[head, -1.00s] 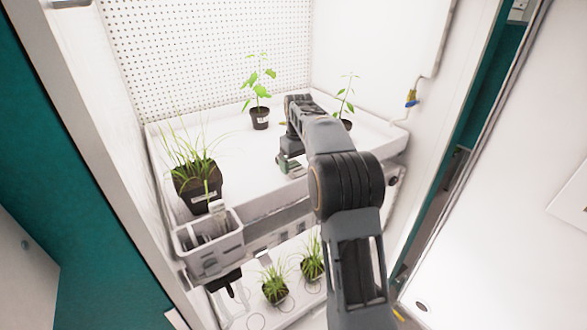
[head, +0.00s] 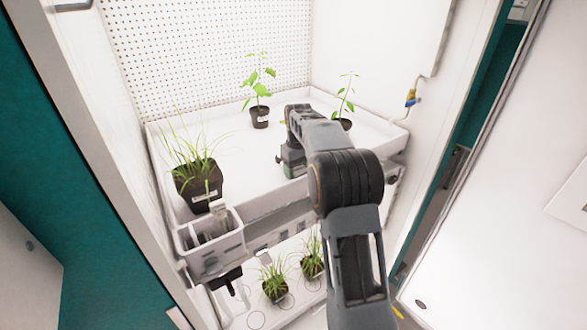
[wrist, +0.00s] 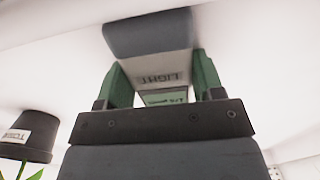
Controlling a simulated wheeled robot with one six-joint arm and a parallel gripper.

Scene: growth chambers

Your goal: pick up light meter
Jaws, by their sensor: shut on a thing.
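The light meter (wrist: 150,64) shows in the wrist view as a pale body lettered "LIGHT" with a blue-grey end. A small display lies close to the palm. My gripper (wrist: 160,76) has its green fingers on both sides of the meter and is shut on it. In the head view my gripper (head: 292,163) is over the front right part of the upper white tray (head: 240,165). My arm covers much of it there, and the meter is hard to make out. I cannot tell whether the meter touches the tray.
A small potted plant (head: 260,117) stands behind, and another (head: 345,122) stands close right of my arm. A grassy pot (head: 196,187) and a white caddy (head: 212,240) are at the left front. The tray's middle is clear.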

